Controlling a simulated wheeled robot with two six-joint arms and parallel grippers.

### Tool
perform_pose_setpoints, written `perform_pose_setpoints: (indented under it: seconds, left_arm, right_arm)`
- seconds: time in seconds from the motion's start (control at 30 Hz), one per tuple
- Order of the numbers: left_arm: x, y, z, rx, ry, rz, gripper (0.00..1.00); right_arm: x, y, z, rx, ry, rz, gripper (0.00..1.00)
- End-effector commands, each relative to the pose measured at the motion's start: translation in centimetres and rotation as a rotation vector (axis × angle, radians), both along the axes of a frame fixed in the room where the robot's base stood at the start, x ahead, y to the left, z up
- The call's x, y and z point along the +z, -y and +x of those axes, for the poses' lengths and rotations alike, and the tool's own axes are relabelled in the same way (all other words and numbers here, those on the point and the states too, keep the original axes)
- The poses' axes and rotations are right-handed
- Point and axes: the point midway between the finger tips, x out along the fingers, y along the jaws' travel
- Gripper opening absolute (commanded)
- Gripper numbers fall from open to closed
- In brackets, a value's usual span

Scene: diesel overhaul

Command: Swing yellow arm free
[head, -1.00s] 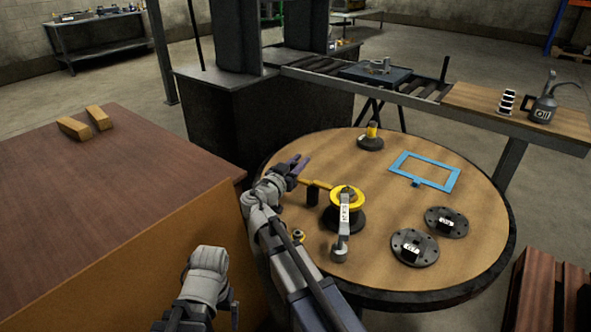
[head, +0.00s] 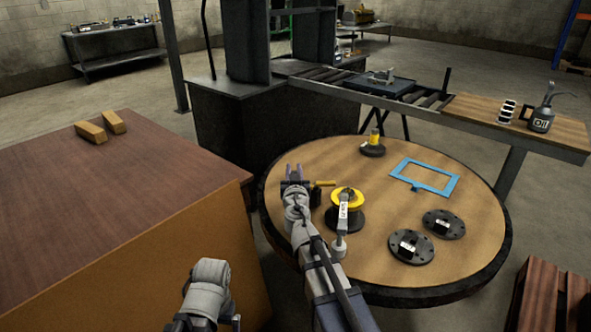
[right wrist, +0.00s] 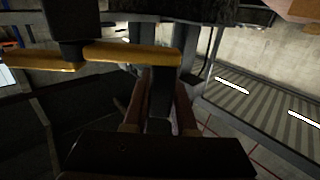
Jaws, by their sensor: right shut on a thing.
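The yellow arm (head: 324,183) lies low over the round table, just left of a yellow ring (head: 348,196) on a black round base (head: 345,219). A grey lever with a white label (head: 343,212) stands at the front of the ring. My right gripper (head: 295,172) is at the left end of the yellow arm, shut on it. In the right wrist view the yellow arm (right wrist: 130,54) crosses above the fingers, and a dark piece below it sits between them. The exact contact is dark and unclear. My left forearm shows at the bottom; its gripper is out of view.
The round table (head: 290,155) also holds a black base with a yellow post (head: 374,145), a blue frame (head: 424,178) and two dark flanged discs (head: 411,247), (head: 444,224). A brown bench (head: 90,200) stands left. A roller conveyor (head: 350,88) runs behind.

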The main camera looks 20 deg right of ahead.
Motion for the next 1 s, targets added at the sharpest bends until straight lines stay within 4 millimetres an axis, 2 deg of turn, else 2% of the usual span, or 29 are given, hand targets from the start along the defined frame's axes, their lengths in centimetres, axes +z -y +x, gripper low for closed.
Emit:
perform_pose_setpoints:
  seconds: [0.57,0.6,0.83,1.0]
  left_arm:
    - [0.0,0.0,0.0,0.0,0.0,0.0,0.95]
    - [0.0,0.0,0.0,0.0,0.0,0.0,0.95]
    - [0.0,0.0,0.0,0.0,0.0,0.0,0.95]
    - [0.0,0.0,0.0,0.0,0.0,0.0,0.95]
  right_arm:
    - [-0.01,-0.12,-0.17,0.028,0.0,0.0,0.0]
    - [-0.01,-0.12,-0.16,0.028,0.0,0.0,0.28]
    - [-0.01,-0.12,-0.16,0.028,0.0,0.0,0.54]
    - [-0.01,-0.12,-0.16,0.028,0.0,0.0,0.55]
